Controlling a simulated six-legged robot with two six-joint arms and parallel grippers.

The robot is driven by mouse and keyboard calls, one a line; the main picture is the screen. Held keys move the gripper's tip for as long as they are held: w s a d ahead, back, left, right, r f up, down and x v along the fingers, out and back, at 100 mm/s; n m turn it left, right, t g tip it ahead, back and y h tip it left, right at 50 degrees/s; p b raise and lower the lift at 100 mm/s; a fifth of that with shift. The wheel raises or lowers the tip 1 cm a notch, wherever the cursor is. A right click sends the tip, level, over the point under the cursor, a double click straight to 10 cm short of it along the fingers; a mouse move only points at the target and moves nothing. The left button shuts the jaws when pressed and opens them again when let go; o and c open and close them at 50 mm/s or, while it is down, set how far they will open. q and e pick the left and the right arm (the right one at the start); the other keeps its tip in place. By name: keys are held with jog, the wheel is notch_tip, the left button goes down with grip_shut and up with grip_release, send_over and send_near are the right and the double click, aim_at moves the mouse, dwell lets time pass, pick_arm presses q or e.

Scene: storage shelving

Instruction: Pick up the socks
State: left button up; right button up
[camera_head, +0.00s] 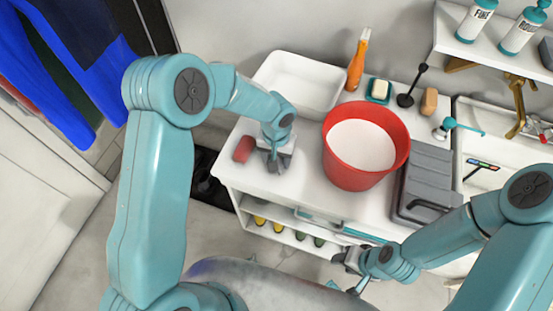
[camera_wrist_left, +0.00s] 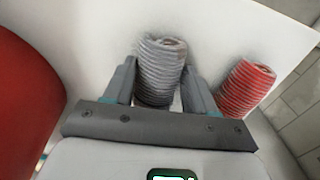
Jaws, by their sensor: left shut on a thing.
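My left gripper (camera_head: 278,160) is over the left part of the white counter, left of the red bucket. In the left wrist view the left gripper (camera_wrist_left: 160,88) is shut on a grey ribbed rolled sock (camera_wrist_left: 162,62), which stands between the two fingers. A red ribbed rolled sock (camera_wrist_left: 244,86) lies just beside it, outside the fingers; it also shows in the head view (camera_head: 243,149). My right gripper (camera_head: 352,262) is low in front of the shelving, at the right; I cannot tell whether its jaws are open or shut.
A red bucket (camera_head: 378,180) with white inside stands right of the left gripper. Behind are a white basin (camera_head: 270,80), an orange bottle (camera_head: 357,62) and a soap dish (camera_head: 379,97). A grey case (camera_head: 428,172) lies at the right. Blue clothes (camera_head: 45,85) hang at the left.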

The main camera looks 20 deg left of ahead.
pick_arm(q)
jog(key=shift+r, duration=0.1)
notch_tip(320, 180, up, 20)
dwell(0.5)
dwell(0.8)
